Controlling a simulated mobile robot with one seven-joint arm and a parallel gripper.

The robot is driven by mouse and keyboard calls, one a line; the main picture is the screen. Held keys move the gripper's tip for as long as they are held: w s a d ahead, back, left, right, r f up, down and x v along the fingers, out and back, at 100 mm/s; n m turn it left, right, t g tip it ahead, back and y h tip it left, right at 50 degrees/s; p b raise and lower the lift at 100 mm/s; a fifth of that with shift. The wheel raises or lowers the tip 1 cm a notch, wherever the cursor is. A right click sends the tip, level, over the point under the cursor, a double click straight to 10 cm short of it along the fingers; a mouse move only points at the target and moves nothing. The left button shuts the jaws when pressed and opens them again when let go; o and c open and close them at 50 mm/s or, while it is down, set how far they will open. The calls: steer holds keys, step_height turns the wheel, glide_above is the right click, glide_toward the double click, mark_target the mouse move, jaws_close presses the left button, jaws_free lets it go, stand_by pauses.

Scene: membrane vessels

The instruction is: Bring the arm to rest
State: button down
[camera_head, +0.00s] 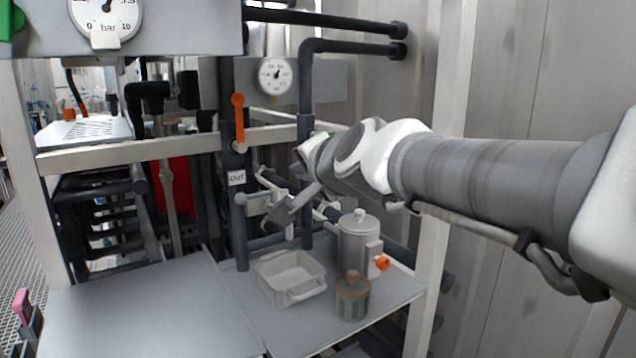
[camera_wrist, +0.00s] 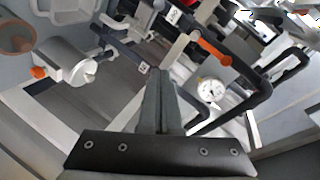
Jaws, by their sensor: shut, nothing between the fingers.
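My arm reaches in from the right in the head view, with my gripper (camera_head: 278,213) in front of the dark pipes, above the shelf. In the wrist view my gripper (camera_wrist: 160,75) has its fingers together with nothing between them. It appears to be in the air and holds nothing. Whether it touches the pipes behind it I cannot tell.
On the grey shelf (camera_head: 160,310) stand a white tray (camera_head: 291,280), a grey lidded vessel (camera_head: 357,245) with an orange knob, and a brown-lidded jar (camera_head: 351,298). An orange valve handle (camera_head: 238,115) and a gauge (camera_head: 275,75) are near the gripper. The shelf's left part is clear.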

steer(key=s+d+f+n+g+h, duration=0.3)
steer(key=s+d+f+n+g, duration=0.1)
steer(key=s+d+f, duration=0.7)
steer(key=s+d+f+n+g+h, duration=0.2)
steer(key=s+d+f+n+g, duration=0.3)
steer(key=s+f, duration=0.6)
step_height(320, 180, up, 24)
steer(key=s+d+m+t+p, duration=0.1)
steer(key=s+p, duration=0.1)
steer(key=p, duration=2)
steer(key=shift+r+p, duration=0.2)
steer(key=shift+p, duration=0.15)
